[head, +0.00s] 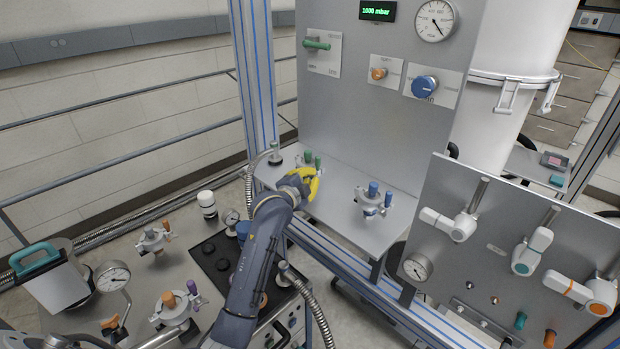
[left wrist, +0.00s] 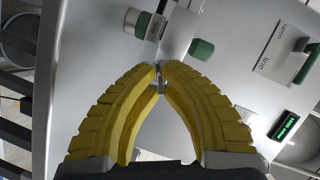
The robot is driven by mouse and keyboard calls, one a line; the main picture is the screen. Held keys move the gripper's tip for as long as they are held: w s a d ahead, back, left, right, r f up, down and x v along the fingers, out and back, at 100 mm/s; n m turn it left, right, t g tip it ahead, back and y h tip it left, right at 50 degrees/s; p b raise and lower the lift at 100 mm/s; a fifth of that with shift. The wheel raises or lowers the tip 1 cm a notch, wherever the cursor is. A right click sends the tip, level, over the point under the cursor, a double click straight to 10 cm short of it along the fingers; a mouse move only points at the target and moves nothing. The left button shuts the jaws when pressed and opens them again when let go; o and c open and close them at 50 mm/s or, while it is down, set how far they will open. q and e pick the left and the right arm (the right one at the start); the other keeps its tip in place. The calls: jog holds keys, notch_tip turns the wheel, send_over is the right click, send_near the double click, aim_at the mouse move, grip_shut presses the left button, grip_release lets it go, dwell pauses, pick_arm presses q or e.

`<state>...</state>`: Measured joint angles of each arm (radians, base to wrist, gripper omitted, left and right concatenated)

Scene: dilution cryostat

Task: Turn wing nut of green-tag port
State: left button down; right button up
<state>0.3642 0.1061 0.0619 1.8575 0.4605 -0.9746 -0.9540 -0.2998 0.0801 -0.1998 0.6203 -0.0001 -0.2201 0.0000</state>
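The green-tag port shows in the head view as a green cap (head: 308,156) with a second green piece (head: 317,161) beside it, on the grey shelf behind my left gripper. In the left wrist view there is a green cap (left wrist: 142,25) on a metal fitting and a green tag piece (left wrist: 202,49) to its right. My left gripper (head: 311,181) has yellow fingers, also in the left wrist view (left wrist: 160,68). Its tips are nearly together around a small grey metal piece, apparently the wing nut (left wrist: 160,86). The fingers hide most of the clamp. My right gripper is not in view.
A blue-tag port (head: 372,198) stands to the right on the same shelf (head: 345,228). Ports with orange tags (head: 169,300) are on the lower left top. An upright panel with a gauge (head: 434,20) rises behind. A valve panel (head: 490,240) is at right.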

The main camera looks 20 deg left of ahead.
pick_arm(q)
jog(key=shift+r+n, duration=0.1)
jog(key=shift+n, duration=0.4)
jog(key=shift+g, duration=0.3)
jog(key=c, duration=1.6)
grip_release()
jog(key=v, duration=1.2)
jog(key=shift+a, duration=0.15)
